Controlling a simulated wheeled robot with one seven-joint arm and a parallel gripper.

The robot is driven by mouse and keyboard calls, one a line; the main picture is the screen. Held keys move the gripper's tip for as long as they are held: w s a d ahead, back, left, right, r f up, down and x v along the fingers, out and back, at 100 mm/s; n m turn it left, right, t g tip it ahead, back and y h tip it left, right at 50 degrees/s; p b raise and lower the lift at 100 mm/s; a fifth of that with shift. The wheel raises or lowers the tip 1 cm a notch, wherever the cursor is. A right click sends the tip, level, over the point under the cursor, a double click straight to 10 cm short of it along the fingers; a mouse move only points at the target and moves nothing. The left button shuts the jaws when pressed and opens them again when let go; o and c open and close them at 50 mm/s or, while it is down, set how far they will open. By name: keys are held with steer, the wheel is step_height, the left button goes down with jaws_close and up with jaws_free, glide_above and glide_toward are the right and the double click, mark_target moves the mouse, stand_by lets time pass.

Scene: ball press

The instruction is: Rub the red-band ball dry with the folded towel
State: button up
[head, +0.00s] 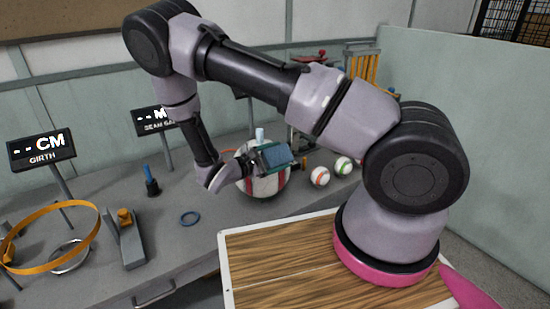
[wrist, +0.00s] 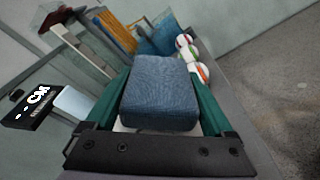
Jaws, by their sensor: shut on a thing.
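A large white ball with dark red bands (head: 264,187) rests on the grey bench in the head view. My gripper (head: 272,157) is shut on the folded blue towel (head: 277,155), at the upper front of this ball. The towel overlaps the ball in the picture; I cannot tell whether they touch. In the wrist view the towel (wrist: 160,92) sits between the two green fingers of my gripper (wrist: 160,100). It hides most of what lies beyond, and only a pale strip shows under its near edge.
Small balls with an orange band (head: 320,177) and a green band (head: 343,165) stand right of the large ball. A wooden board (head: 265,262) lies in front.

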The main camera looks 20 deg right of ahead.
steer(key=shift+v, duration=1.45)
steer(key=shift+w+a+f, duration=0.1)
steer(key=shift+w, duration=0.05)
steer(key=s+d+r, duration=0.1)
steer(key=s+r, duration=0.3)
steer(key=shift+d+r, duration=0.15)
steer(key=shift+r, duration=0.05)
